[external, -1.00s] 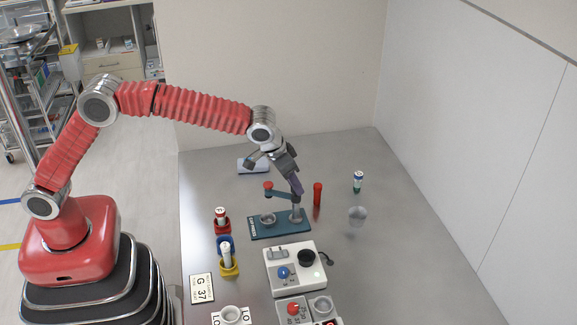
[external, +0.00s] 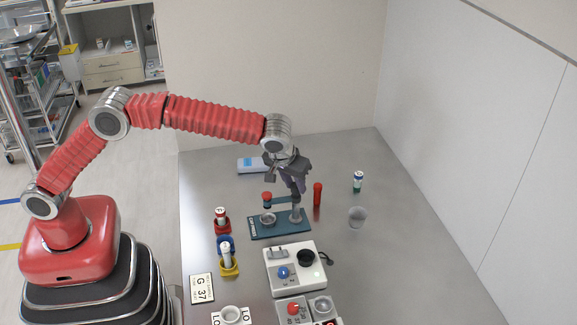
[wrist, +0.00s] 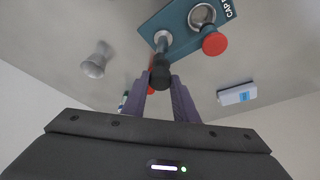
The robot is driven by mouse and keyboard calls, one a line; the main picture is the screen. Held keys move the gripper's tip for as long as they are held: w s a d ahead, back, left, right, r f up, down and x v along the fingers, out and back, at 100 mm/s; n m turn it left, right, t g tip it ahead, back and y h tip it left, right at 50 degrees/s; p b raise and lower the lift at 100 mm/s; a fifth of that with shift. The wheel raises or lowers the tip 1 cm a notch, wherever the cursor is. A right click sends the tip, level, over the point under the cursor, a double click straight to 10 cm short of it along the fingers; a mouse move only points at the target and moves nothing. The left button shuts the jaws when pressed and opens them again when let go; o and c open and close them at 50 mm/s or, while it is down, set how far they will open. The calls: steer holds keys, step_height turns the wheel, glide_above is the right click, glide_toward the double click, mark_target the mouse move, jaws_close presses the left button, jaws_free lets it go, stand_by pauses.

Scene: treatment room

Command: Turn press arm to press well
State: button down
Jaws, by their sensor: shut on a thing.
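The press has a teal base plate (external: 265,235), a round grey well (external: 268,219) on its left part and a post (external: 296,215) on its right. Its arm reaches left from the post and ends in a red knob (external: 267,196) above and slightly behind the well. In the wrist view the red knob (wrist: 214,43) shows beside the well's rim (wrist: 194,17), partly overlapping it. My gripper (external: 301,190) is over the post. In the wrist view its fingers are shut on a black handle (wrist: 160,73) at the top of the post; the fingers hide part of it.
A red cylinder (external: 317,194) stands close right of the post. A clear cup (external: 357,217) and a green-capped vial (external: 358,182) stand further right. A white-and-blue device (external: 250,165) lies behind. Holders (external: 229,267) and a control box (external: 296,267) are in front.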

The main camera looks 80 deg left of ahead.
stand_by(0.3)
steer(key=c, duration=1.4)
jaws_free()
steer(key=shift+c, duration=0.2)
steer(key=shift+r, duration=0.1)
steer(key=v, duration=1.3)
steer(key=shift+r, duration=0.2)
steer(key=shift+d+m, duration=0.15)
steer(key=shift+m, duration=0.15)
